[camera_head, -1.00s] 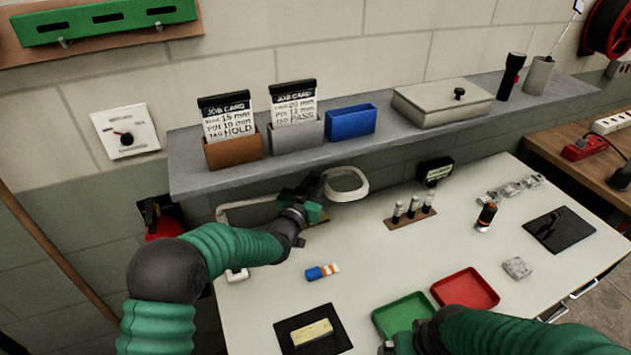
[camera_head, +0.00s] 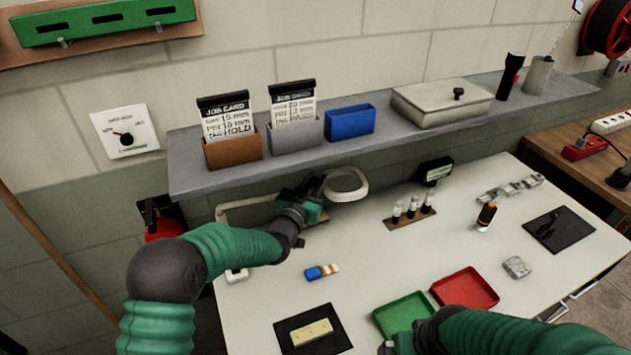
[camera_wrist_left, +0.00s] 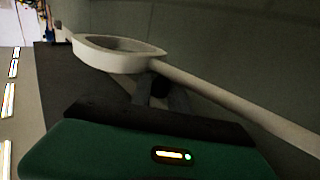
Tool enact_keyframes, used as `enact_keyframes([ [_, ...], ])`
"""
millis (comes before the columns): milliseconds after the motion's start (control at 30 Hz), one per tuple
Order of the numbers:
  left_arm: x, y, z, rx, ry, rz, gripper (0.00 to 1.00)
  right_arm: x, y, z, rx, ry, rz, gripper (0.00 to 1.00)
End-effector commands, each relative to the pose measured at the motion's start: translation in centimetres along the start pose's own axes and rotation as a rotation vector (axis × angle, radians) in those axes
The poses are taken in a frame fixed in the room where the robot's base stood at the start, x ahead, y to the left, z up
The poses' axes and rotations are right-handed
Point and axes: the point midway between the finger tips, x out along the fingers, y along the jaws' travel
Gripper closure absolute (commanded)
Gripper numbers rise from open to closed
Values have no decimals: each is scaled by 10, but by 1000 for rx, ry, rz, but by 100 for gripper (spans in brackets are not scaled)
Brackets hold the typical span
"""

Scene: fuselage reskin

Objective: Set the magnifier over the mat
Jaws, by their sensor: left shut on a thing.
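The magnifier is a pale ring (camera_head: 346,185) on a long pale arm, held above the back of the table under the shelf. My left gripper (camera_head: 322,188) is at the ring's left side, shut on the magnifier. In the left wrist view the ring (camera_wrist_left: 112,54) lies just beyond my fingers (camera_wrist_left: 160,92), and its arm runs off to the right. A black mat (camera_head: 287,338) with a yellowish block (camera_head: 312,331) on it lies at the front left of the table, away from the ring. My right gripper (camera_head: 388,347) is partly cut off at the bottom edge; its fingers are unclear.
A green tray (camera_head: 380,322) and a red tray (camera_head: 465,274) lie at the front. A blue-and-orange tube (camera_head: 321,272), a rack of small bottles (camera_head: 398,223) and a second black mat (camera_head: 575,235) with a dark tool are on the table. A grey shelf (camera_head: 380,134) overhangs the back.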

Motion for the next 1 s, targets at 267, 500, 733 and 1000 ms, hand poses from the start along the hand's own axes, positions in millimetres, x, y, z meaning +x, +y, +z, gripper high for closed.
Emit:
enact_keyframes([
  [267, -16, 7, 3, 1, -7, 63, 100, 2, 0, 0, 0, 0, 0, 0],
  [500, -53, 28, 2, 0, -8, 224, 100, 1, 0, 0, 0, 0, 0, 0],
  [733, -105, 46, 0, -1, -9, 437, 100, -10, 0, -2, 0, 0, 0, 0],
  [1000, -170, 54, 0, -4, -8, 689, 100, -25, 0, -6, 0, 0, 0, 0],
])
